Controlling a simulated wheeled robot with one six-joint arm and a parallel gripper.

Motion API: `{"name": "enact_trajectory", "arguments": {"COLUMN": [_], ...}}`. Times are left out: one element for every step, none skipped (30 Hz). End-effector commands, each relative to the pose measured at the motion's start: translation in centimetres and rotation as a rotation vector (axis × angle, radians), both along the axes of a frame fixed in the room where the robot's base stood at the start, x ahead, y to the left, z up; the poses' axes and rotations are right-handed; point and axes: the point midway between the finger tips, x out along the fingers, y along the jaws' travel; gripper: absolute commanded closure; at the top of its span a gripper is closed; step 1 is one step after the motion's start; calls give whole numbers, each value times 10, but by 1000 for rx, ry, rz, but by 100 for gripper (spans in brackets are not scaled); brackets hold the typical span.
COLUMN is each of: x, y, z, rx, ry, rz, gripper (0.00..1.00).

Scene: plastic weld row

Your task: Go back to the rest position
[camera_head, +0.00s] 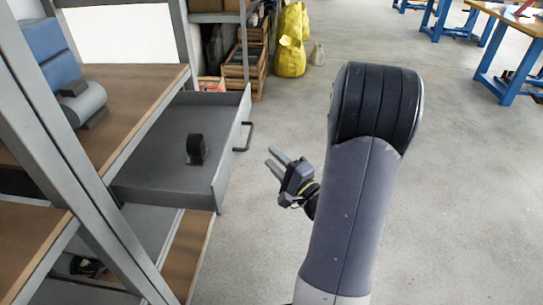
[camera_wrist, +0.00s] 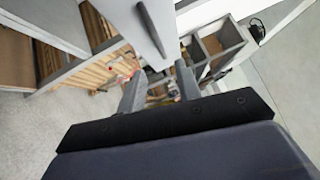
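My gripper (camera_head: 277,159) is in the air in front of the open drawer, to the right of its handle (camera_head: 244,136) in the head view. Its two fingers are apart with nothing between them. In the wrist view my gripper (camera_wrist: 158,88) also shows spread fingers and a gap. A black tape-like roll (camera_head: 195,149) stands upright inside the grey drawer (camera_head: 231,161), apart from my gripper. The drawer is pulled out from the shelving unit.
A shelving unit with brown shelves (camera_head: 128,82) fills the left; a blue and grey device (camera_head: 84,101) sits on it. Yellow bags (camera_head: 291,54) and wooden crates (camera_head: 247,73) stand at the back. Blue-legged tables (camera_head: 509,88) stand at the upper right. The floor on the right is clear.

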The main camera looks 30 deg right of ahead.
Motion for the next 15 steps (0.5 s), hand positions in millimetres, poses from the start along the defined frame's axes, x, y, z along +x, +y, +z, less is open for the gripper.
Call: {"name": "enact_trajectory", "arguments": {"x": [0,0,0,0,0,0,1,1,3,4,6,10,13,16,22], "y": [0,0,0,0,0,0,0,0,1,1,2,2,3,3,4], "z": [0,0,0,0,0,0,0,0,0,0,0,0,1,2,2], "rx": [0,0,0,0,0,0,0,0,0,-1,-1,-1,-2,-2,-3], "ry": [0,0,0,0,1,1,1,1,1,2,1,1,0,0,0], "rz": [0,0,0,0,0,0,1,1,2,2,3,4,4,5,6], "gripper": [67,67,67,67,67,67,67,67,67,67,67,67,67,67,67]}}
